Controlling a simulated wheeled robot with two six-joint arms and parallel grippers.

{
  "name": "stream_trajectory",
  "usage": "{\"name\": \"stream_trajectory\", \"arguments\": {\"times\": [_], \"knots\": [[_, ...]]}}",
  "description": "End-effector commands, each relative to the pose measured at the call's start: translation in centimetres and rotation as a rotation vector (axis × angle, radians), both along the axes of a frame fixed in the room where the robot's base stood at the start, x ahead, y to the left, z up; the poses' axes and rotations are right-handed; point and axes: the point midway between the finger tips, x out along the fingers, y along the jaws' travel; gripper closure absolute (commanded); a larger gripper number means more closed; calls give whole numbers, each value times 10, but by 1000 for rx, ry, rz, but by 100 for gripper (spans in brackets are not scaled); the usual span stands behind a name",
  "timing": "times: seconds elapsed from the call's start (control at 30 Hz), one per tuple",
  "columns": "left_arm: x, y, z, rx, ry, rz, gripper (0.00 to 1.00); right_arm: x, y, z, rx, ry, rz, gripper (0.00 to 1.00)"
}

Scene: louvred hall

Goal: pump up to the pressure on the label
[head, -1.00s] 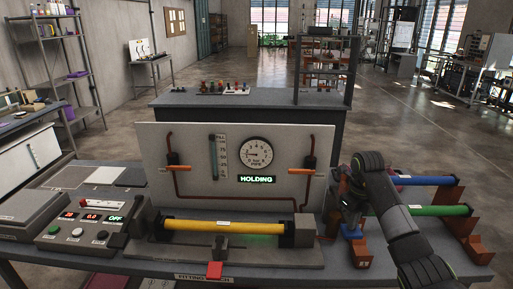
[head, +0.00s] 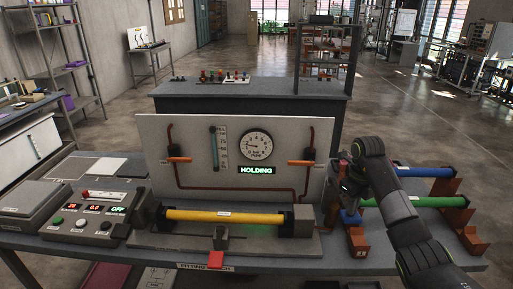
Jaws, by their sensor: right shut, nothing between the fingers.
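A white panel (head: 155,135) stands upright on the bench, with a round pipe pressure gauge (head: 257,146) whose fine reading is too small to tell. Below it a green display (head: 255,170) reads HOLDING. Orange-handled valves sit left (head: 178,160) and right (head: 302,163) on dark red piping. A yellow pipe (head: 190,215) with a small white label (head: 224,214) lies clamped in the fixture before the panel; the label's text is unreadable. My right gripper (head: 350,204) is shut and empty, pointing down just above a blue part (head: 350,217) at an orange bracket. My left gripper is out of view.
A control box (head: 90,216) at left has buttons, red digits and a green OFF display. Blue (head: 428,172) and green (head: 430,202) pipes rest on orange supports at right, beside my right arm.

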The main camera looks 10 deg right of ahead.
Motion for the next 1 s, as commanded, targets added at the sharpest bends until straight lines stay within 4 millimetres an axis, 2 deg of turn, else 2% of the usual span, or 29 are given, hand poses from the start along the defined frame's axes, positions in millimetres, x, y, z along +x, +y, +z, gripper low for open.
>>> {"name": "stream_trajectory", "arguments": {"times": [1.0], "knots": [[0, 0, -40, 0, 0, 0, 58, -1, 0, -54, 0, 0, 0, 100]]}}
